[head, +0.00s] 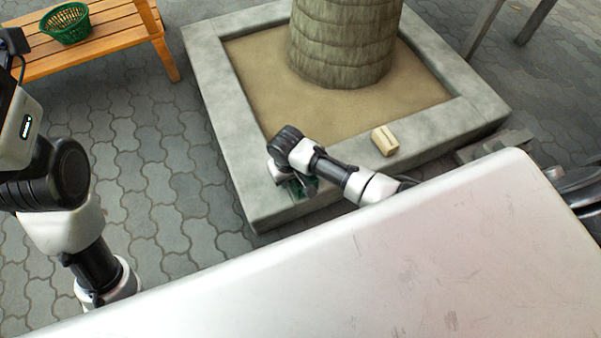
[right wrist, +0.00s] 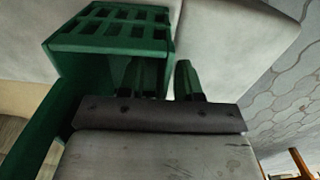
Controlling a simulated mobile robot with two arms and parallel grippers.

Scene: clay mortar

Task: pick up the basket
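A green slotted basket (right wrist: 112,32) shows large in the right wrist view, close to my right gripper. My right gripper (right wrist: 163,68) has two dark, greenish fingers that stand apart. The left finger overlaps the basket's side, and the basket's right edge lies near the gap between them. Whether the fingers touch it I cannot tell. In the head view a small green patch (head: 303,188) of it shows at the planter's front rim, mostly hidden by my right arm. A second green basket (head: 68,24), round, stands on the bench. My left gripper is out of the picture.
A square stone planter (head: 220,110) with sand surrounds a tree trunk (head: 343,40). A small beige block (head: 384,141) lies on its front rim. A wooden bench (head: 120,28) stands at the upper left. Grey paving (head: 150,170) is clear between bench and planter.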

